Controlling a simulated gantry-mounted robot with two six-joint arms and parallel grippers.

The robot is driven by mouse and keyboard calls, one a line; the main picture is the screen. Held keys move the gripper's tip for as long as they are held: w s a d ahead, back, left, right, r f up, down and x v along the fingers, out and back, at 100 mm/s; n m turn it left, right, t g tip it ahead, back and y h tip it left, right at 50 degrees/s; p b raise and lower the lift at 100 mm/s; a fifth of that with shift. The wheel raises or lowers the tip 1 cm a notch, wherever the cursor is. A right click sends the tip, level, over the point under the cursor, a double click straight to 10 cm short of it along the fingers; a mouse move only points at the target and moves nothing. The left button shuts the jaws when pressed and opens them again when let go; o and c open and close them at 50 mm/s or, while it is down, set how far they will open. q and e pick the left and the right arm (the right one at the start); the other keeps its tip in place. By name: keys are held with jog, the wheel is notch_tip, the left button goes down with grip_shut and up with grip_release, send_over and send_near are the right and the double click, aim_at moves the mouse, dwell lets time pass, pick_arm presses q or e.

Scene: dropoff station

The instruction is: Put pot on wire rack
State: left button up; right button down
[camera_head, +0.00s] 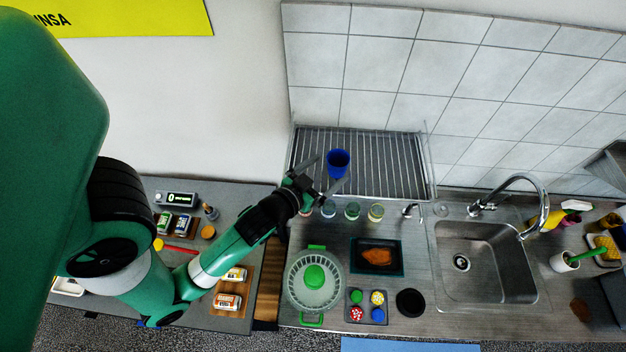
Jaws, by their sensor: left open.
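A dark blue, cup-shaped vessel (339,160), the only thing here that looks like the pot, is upright at the left front part of the wire rack (388,165). It appears to stand on the rack's bars, but its base is partly hidden. My left gripper (326,174) is open at the rack's front left edge. Its two fingers are spread, one to the left of the blue pot and one just in front of it. I cannot tell whether either finger touches the pot. My right gripper is out of view.
Several small jars (352,211) line the counter in front of the rack. A white colander (314,282) with a green item, a dark tray (377,256) and a sink (485,262) with a tap (530,205) occupy the counter. The rack's middle and right are clear.

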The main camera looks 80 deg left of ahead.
pick_arm(q)
jog(key=p+v, duration=0.1)
jog(key=v, duration=0.5)
jog(key=shift+s+d, duration=0.2)
jog(key=shift+s, duration=0.1)
jog(key=shift+r, duration=0.15)
jog(key=w+d+r+m+t+h, duration=0.1)
jog(key=w+d+r+t, duration=0.2)
jog(key=w+r, duration=0.45)
jog(key=w+d+r+m+t+h, duration=0.1)
jog(key=w+d+r+t+h, duration=0.3)
jog(key=r, duration=0.6)
jog(key=w+d+r+t+y, duration=0.1)
jog(key=w+r+t, duration=0.2)
jog(key=w+r, duration=0.5)
jog(key=s+d+r+m+t+h, duration=0.1)
jog(key=d+r+m+t+h, duration=0.1)
jog(key=r, duration=0.6)
jog(key=s+d+r+m+t+h, duration=0.1)
jog(key=d+r+m+t+h, duration=0.1)
jog(key=d+r, duration=0.3)
jog(key=s+d+r+m+t+h, duration=0.1)
jog(key=d+r+t+h, duration=0.1)
jog(key=r, duration=0.9)
jog(key=shift+s+d+r+m+h, duration=0.4)
jog(key=shift+d+h, duration=0.25)
jog(key=shift+h, duration=0.25)
